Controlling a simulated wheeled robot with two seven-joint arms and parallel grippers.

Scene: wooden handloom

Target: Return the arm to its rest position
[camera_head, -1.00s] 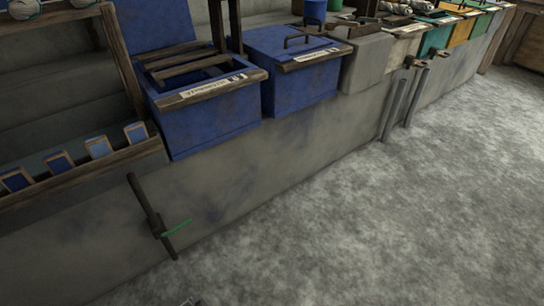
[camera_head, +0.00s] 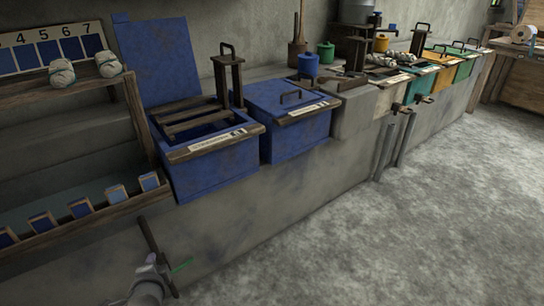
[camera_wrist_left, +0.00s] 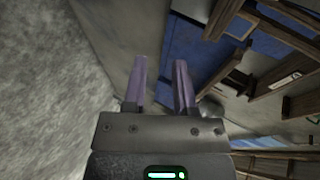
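My left arm comes up from the bottom edge in the head view, lower left, as a grey wrist. My right gripper is in neither view.
A low concrete ledge (camera_head: 245,225) carries the open blue vat (camera_head: 215,165) and the lidded blue vat (camera_head: 300,135). A wooden rack (camera_head: 105,215) with blue sample cards is at the left. The concrete floor (camera_head: 410,240) at the right is clear.

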